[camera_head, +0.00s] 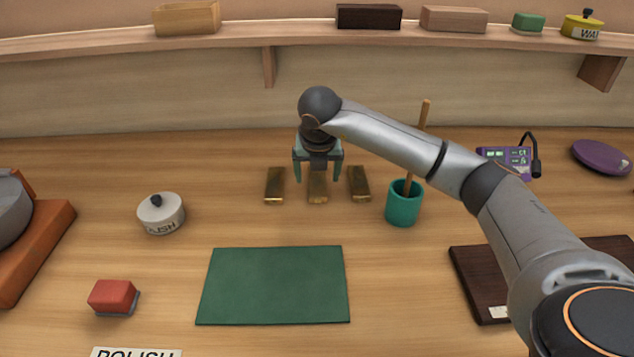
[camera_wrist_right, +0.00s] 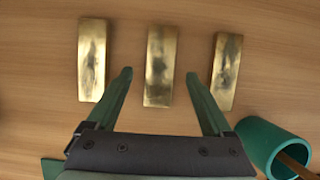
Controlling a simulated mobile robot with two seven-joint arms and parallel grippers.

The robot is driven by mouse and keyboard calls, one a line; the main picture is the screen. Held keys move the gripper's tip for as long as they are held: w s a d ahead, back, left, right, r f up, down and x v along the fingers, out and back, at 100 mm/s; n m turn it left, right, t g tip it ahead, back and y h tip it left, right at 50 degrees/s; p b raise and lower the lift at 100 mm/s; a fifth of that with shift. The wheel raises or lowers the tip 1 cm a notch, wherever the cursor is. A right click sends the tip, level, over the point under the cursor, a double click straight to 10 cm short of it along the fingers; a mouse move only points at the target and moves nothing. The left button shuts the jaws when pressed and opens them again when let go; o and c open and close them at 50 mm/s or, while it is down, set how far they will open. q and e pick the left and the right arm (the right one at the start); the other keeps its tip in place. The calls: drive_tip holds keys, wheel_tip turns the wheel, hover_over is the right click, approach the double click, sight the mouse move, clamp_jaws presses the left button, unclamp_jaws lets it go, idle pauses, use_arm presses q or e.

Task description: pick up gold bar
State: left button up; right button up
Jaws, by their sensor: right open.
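Three gold bars lie side by side on the wooden table: a left bar (camera_head: 275,186), a middle bar (camera_head: 317,188) and a right bar (camera_head: 359,184). In the right wrist view the left bar (camera_wrist_right: 92,60), the middle bar (camera_wrist_right: 160,66) and the right bar (camera_wrist_right: 225,72) all show dark smudges. My right gripper (camera_head: 317,172) is open and empty, above the middle bar. In the wrist view its green fingers (camera_wrist_right: 158,76) stand apart, one on each side of the middle bar. My left gripper is not in view.
A teal cup (camera_head: 403,207) with a wooden stick (camera_head: 417,145) stands close right of the bars. A green mat (camera_head: 275,286) lies in front. A white tin (camera_head: 161,213) and red block (camera_head: 113,297) are at left, a dark board (camera_head: 481,284) at right.

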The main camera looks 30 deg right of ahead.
drive_tip(key=shift+x, duration=1)
clamp_jaws()
drive_tip(key=shift+w+r, duration=0.1)
idle(0.6)
